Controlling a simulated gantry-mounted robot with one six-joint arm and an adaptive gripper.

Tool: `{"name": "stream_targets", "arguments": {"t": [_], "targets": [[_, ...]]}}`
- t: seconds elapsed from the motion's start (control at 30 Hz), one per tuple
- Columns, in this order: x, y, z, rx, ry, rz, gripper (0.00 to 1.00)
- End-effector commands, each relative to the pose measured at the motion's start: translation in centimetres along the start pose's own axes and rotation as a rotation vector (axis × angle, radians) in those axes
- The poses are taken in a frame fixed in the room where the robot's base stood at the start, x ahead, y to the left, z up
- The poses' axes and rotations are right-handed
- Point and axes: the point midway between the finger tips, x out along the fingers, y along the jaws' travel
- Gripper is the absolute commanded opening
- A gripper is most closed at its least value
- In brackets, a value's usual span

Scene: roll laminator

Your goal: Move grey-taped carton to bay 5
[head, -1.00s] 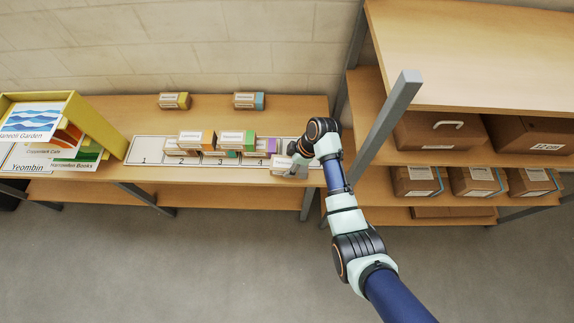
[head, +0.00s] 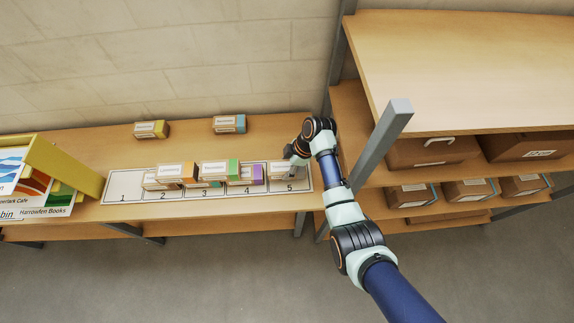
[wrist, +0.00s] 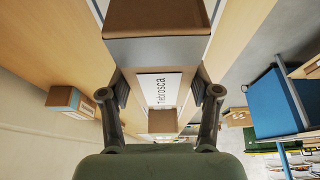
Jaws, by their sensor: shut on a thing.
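My gripper (wrist: 160,88) is shut on the grey-taped carton (wrist: 155,50), with one finger on each side. In the wrist view the carton shows a brown face, a grey band and a white label reading "Tebrosca". In the head view the carton (head: 281,171) is upright at the rear of bay 5 (head: 292,187), whose printed number shows in front of it. I cannot tell whether the carton touches the bay or hangs just above it. My gripper (head: 293,158) is behind and to the right of it, its fingers mostly hidden.
A purple-ended carton (head: 252,174) is close left of bay 5. Bay 1 (head: 125,185) is empty. A shelf post (head: 381,145) stands right of my arm.

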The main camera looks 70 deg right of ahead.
Motion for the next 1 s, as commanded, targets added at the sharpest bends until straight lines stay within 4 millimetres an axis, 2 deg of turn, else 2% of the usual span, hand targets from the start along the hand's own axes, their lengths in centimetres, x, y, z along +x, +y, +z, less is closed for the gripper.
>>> {"name": "stream_targets", "arguments": {"t": [0.03,0.13,0.47,0.8,0.83,1.0], "targets": [[0.9,0.0,0.4,0.0,0.0,0.001,0.11],[1.4,0.0,0.6,-0.001,0.0,0.001,0.11],[1.3,0.0,0.5,0.0,0.0,0.001,0.11],[2.1,0.0,0.9,0.0,0.0,0.0,0.11],[2.1,0.0,0.9,0.0,0.0,0.001,0.64],[2.0,0.0,0.8,0.0,0.0,0.001,0.91]]}}
